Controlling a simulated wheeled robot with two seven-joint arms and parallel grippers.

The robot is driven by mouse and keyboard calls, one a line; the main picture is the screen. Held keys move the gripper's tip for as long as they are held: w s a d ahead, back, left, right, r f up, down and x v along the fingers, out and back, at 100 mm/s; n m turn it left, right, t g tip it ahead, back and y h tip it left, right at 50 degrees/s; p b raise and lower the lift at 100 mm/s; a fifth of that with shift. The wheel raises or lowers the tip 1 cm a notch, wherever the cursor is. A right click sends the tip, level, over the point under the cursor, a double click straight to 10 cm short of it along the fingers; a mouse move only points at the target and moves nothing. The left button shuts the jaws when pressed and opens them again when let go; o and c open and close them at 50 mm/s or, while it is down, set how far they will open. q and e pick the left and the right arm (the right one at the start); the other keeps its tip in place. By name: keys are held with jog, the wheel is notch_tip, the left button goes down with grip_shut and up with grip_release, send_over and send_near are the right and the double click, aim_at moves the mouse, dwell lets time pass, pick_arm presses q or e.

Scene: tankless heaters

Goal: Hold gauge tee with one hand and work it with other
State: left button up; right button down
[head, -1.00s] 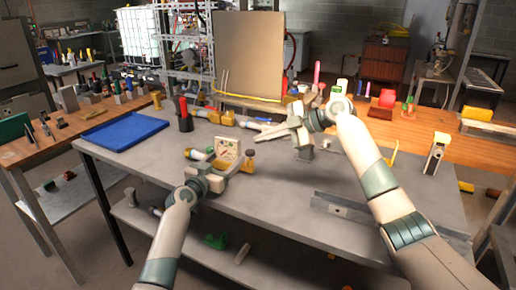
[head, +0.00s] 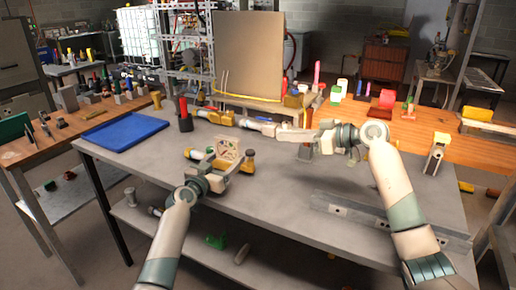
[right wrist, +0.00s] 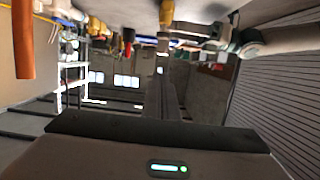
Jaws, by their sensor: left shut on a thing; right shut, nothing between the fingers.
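My left gripper (head: 219,172) is shut on the gauge tee at the left-middle of the grey table. The tee's pale gauge face (head: 227,151) shows above the jaws, slightly tilted. A yellow fitting with a dark top (head: 248,162) shows just right of the face; I cannot tell whether it is part of the tee. The gripped part is hidden by the jaws. My right gripper (head: 280,135) is shut and empty, its fingers pointing left above the table, up and right of the gauge and apart from it.
A blue tray (head: 125,131) lies at the table's left. A red-topped tool in a dark holder (head: 184,115) and a yellow-and-white tool (head: 240,121) stand or lie near the back edge. A metal angle bar (head: 390,220) lies at the front right.

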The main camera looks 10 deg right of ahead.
send_over(250, 153)
jog(key=d, duration=0.2)
notch_tip(250, 153, down, 2)
jog(key=shift+s+d+f, duration=0.1)
jog(key=shift+s+f, duration=0.05)
jog(key=shift+f, duration=1)
jog(key=shift+s+d+f, duration=0.1)
jog(key=shift+s+f, duration=0.05)
jog(key=shift+f, duration=0.95)
